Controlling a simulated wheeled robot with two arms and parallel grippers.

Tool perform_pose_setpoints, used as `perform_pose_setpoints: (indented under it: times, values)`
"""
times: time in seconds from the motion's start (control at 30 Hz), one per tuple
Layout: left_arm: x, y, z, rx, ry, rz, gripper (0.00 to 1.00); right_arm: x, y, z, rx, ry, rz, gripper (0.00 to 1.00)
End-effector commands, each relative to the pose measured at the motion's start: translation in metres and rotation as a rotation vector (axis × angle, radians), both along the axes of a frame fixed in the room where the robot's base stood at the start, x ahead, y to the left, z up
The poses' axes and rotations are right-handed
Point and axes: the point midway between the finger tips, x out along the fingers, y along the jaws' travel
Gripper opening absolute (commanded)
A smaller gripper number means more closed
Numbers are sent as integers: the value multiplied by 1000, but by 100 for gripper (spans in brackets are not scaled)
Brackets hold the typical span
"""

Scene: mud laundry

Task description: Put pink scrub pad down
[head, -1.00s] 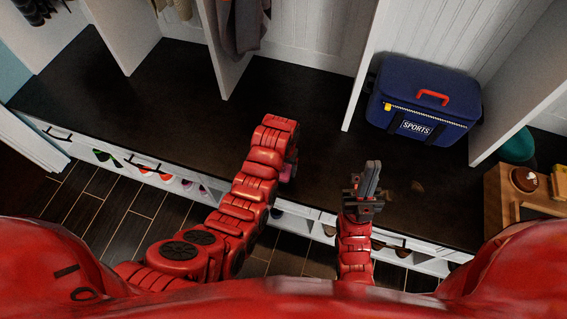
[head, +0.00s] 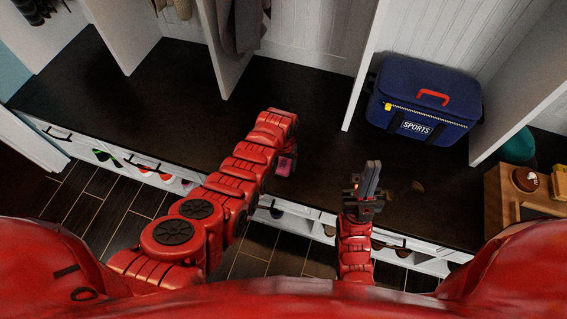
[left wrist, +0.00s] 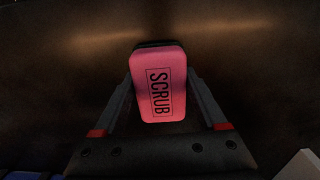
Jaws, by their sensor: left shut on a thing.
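The pink scrub pad (left wrist: 158,83), marked SCRUB, is between the two fingers of my left gripper (left wrist: 161,80) in the left wrist view. The gripper is shut on it. In the head view a bit of the pad (head: 286,165) shows at the right side of my left arm, over the front part of the dark bench top (head: 150,95). My left arm hides most of that gripper there. I cannot tell whether the pad touches the bench. My right gripper (head: 371,180) is shut and empty, its fingers together, near the bench's front edge.
A blue sports cooler bag (head: 424,98) stands on the bench at the right. A brown stain (head: 417,186) marks the bench near my right gripper. A wooden crate (head: 500,195) is at the far right. White dividers split the back. The bench's left and middle are clear.

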Motion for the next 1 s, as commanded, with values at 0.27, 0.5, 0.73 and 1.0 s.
perform_pose_setpoints:
  times: [0.27,0.5,0.73,1.0]
  values:
    - [0,0,-1,0,-1,0,0,0,0,-1,0,0,0,0]
    - [0,0,-3,0,-1,0,100,0,0,-2,0,0,0,0]
    - [0,0,-2,0,-1,0,100,0,0,-2,0,0,0,0]
    - [1,0,13,0,-2,0,100,0,0,3,0,0,0,0]
